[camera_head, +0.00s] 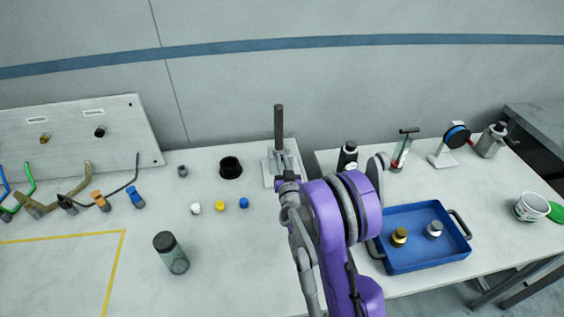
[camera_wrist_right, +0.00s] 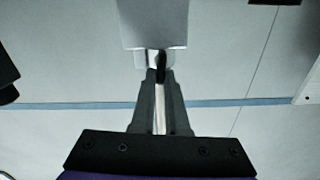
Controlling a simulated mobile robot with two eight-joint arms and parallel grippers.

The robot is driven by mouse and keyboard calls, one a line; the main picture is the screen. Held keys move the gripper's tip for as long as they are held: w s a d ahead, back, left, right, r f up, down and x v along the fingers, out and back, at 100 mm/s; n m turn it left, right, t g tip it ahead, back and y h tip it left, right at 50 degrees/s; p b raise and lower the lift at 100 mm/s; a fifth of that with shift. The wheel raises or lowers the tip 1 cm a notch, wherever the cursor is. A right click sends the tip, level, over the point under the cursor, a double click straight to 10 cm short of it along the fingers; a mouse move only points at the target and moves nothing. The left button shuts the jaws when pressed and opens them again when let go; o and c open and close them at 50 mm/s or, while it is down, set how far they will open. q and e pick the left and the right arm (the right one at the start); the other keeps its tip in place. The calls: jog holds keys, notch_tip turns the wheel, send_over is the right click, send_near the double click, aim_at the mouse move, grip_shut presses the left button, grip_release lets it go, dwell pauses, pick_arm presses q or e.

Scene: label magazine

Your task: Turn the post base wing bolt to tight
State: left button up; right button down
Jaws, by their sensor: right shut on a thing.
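The post (camera_head: 279,122) is a dark upright rod on a pale grey base (camera_head: 268,174) near the back of the table. My right gripper (camera_head: 287,180), on the purple arm, is at the front of this base, and the arm hides part of it. In the right wrist view the fingers of the right gripper (camera_wrist_right: 160,78) are shut on a small dark piece, the wing bolt (camera_wrist_right: 161,66), just below a pale block (camera_wrist_right: 153,25) of the post base. The wing bolt's turn angle is hard to tell. My left gripper is not in view.
A blue tray (camera_head: 425,262) with two small bottles is right of my arm. The front middle of the left table is clear.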

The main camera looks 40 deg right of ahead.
jog(key=m+b, duration=0.1)
jog(key=m, duration=0.6)
jog(key=f+m+b, duration=0.1)
jog(key=m, duration=0.6)
jog(key=f+m+b, duration=0.1)
jog(key=m, duration=0.6)
jog(key=shift+s+d+b, duration=0.2)
jog(key=shift+d+b, duration=0.15)
jog(key=shift+b, duration=0.05)
jog(key=m, duration=0.5)
jog(key=shift+w+a+f, duration=0.1)
jog(key=m, duration=0.4)
jog(key=shift+w+a+f+p, duration=0.1)
jog(key=shift+a+p, duration=0.05)
jog(key=shift+p, duration=0.15)
jog(key=shift+w+a+m+p, duration=0.15)
jog(key=shift+m+p, duration=0.15)
jog(key=shift+m, duration=1.9)
jog(key=c, duration=0.9)
grip_release()
